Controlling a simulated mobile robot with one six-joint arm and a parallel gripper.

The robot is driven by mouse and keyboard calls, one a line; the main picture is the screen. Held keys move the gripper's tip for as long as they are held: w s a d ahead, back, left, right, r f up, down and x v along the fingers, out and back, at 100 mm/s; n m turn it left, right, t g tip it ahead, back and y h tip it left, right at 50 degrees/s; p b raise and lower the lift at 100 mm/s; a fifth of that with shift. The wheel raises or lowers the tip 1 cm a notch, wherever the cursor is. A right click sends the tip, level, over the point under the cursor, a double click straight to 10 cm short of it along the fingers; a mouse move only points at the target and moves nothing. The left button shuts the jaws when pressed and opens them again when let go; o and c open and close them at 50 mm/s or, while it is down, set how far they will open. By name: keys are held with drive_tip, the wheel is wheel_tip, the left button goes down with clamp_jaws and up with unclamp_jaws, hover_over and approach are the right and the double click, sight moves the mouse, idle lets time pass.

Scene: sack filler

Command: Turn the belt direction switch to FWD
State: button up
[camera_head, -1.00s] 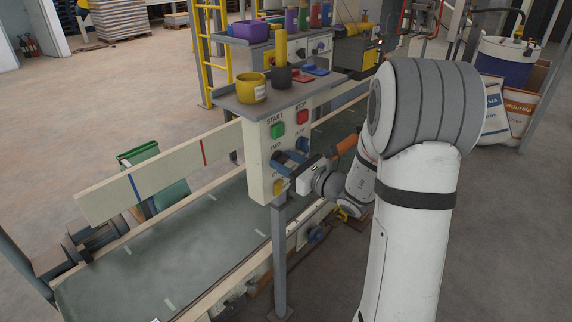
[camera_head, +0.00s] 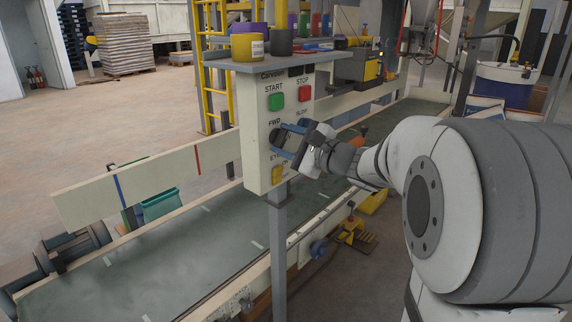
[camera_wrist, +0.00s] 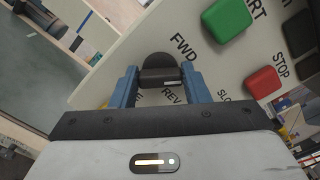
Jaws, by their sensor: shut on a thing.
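The belt direction switch is a black knob (camera_wrist: 158,66) on a cream control panel (camera_head: 252,160). In the wrist view, the label FWD (camera_wrist: 183,48) is above and right of the knob, and REV (camera_wrist: 172,97) is below it. My gripper (camera_head: 284,141) is at the panel face, below the START and STOP buttons. Its two blue fingers (camera_wrist: 160,74) are shut on the knob, one on each side. The fingers partly cover the knob in the head view. I cannot tell clearly which label the knob points to.
The green START button (camera_head: 276,102) and red STOP button (camera_head: 304,93) are close above the knob. A yellow button (camera_head: 277,174) is below it. A shelf with pots (camera_head: 248,46) tops the panel. The conveyor belt (camera_head: 180,256) runs behind the panel and its post.

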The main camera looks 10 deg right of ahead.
drive_tip(key=n+b, duration=0.2)
drive_tip(key=b, duration=0.2)
drive_tip(key=f+n+b, duration=0.1)
drive_tip(key=n+b, duration=0.1)
drive_tip(key=b, duration=0.2)
drive_tip(key=shift+n, duration=0.3)
drive_tip(key=n+b, duration=0.2)
drive_tip(key=b, duration=0.3)
drive_tip(key=shift+r+n, duration=0.2)
drive_tip(key=shift+n, duration=0.2)
drive_tip(key=shift+r, duration=0.1)
drive_tip(key=o, duration=1)
drive_tip(key=shift+s+r, duration=0.1)
drive_tip(key=p+v, duration=0.1)
drive_tip(key=v, duration=0.6)
drive_tip(key=shift+s+d, duration=0.2)
drive_tip(key=shift+s, duration=0.1)
